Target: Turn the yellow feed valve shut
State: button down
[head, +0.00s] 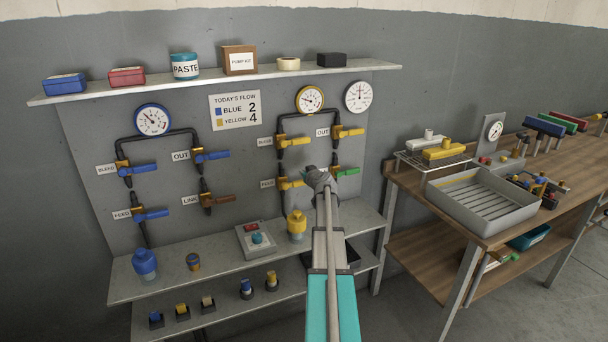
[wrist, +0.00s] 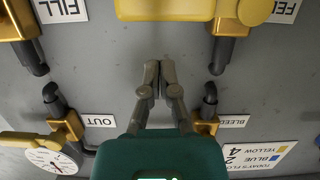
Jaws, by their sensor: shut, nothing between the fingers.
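The yellow feed valve (head: 283,184) is on the right-hand pipe set of the grey panel, beside a FEED label (head: 267,183). Its yellow lever points sideways to the right, and my gripper partly hides its end. In the wrist view, which is upside down, the yellow lever (wrist: 165,9) lies across the top edge, cut off by the frame. My gripper (head: 309,169) is shut and empty in front of the panel. In the wrist view the closed fingertips (wrist: 151,67) show apart from the lever in the picture; whether they touch the panel I cannot tell.
The yellow bleed valve (head: 281,142), the yellow out valve (head: 346,133) and a green-levered valve (head: 347,171) are close by. Blue-levered valves (head: 140,168) are on the left. A shelf (head: 215,263) with a yellow bottle (head: 297,224) is below. A workbench (head: 480,230) stands right.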

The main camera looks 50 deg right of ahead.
jog(key=p+v, duration=0.2)
jog(key=v, duration=0.8)
jog(key=shift+s+r, duration=0.2)
jog(key=shift+r, duration=0.15)
jog(key=shift+d, duration=0.1)
jog(key=w+a+f+n+g+y+p, duration=0.1)
jog(key=w+a+f+y, duration=0.15)
jog(key=a, duration=0.95)
jog(key=w+a+f+n+g+y+p, duration=0.1)
jog(key=w+a+f+n+g+y, duration=0.2)
jog(key=a, duration=0.8)
jog(key=w+a+f+y+p, duration=0.1)
jog(key=w+a+y, duration=0.25)
jog(key=a, duration=0.85)
jog(key=s+a+f+g+h+p, duration=0.1)
jog(key=s+a+g, duration=0.3)
jog(key=a, duration=0.9)
jog(key=s+a+f+g+h+p, duration=0.1)
jog(key=s+a+g, duration=0.4)
jog(key=s+a, duration=0.6)
jog(key=a+f, duration=0.1)
jog(key=a, duration=0.2)
jog(key=shift+n+g, duration=0.3)
jog(key=shift+w+a, duration=0.1)
